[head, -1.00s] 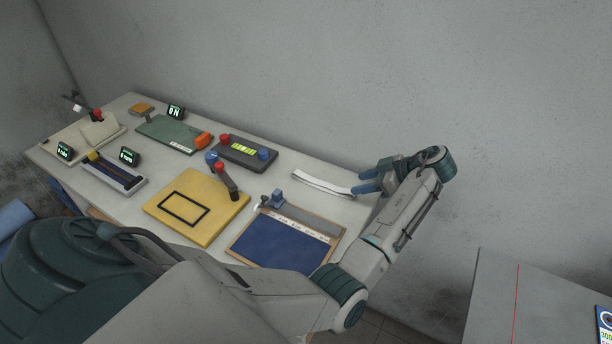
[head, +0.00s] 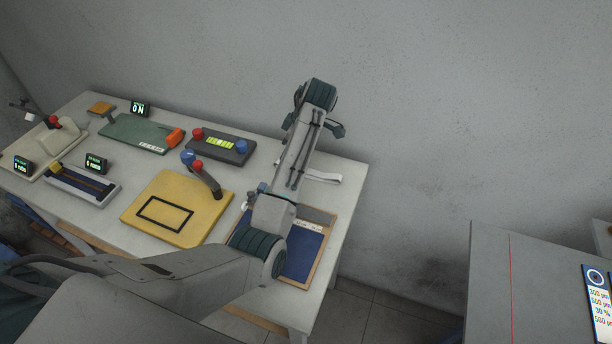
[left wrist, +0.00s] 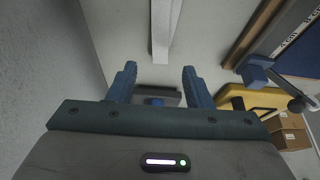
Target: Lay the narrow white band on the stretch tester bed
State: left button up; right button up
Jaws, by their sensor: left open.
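The narrow white band (head: 322,177) lies on the back right of the workbench, and the arm hides most of it. In the left wrist view the white band (left wrist: 160,25) runs down from the top edge, its visible end lined up between the fingertips. My left gripper (left wrist: 159,70) is open and empty, its blue fingers apart; the arm mostly hides them in the head view. A green bed (head: 135,132) with an orange block and a force display (head: 140,108) stands at the back left; it looks like the stretch tester, but no label confirms it. My right gripper is not in view.
A grey box with red and blue knobs (head: 219,151) stands left of the arm. A yellow board (head: 165,188) and a blue cutting board with a wooden rim (head: 303,255) are nearer. A wall (head: 420,100) is behind the bench.

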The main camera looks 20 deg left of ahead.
pick_arm(q)
jog(key=shift+a+f, duration=0.35)
jog(key=shift+f, duration=0.05)
jog(key=p+x, duration=0.2)
jog(key=x, duration=0.2)
jog(key=shift+s+p, duration=0.15)
jog(key=shift+p, duration=0.2)
jog(key=shift+a+f, duration=0.2)
jog(key=shift+f, duration=0.25)
jog(key=shift+d, duration=0.1)
jog(key=c, duration=0.8)
grip_shut()
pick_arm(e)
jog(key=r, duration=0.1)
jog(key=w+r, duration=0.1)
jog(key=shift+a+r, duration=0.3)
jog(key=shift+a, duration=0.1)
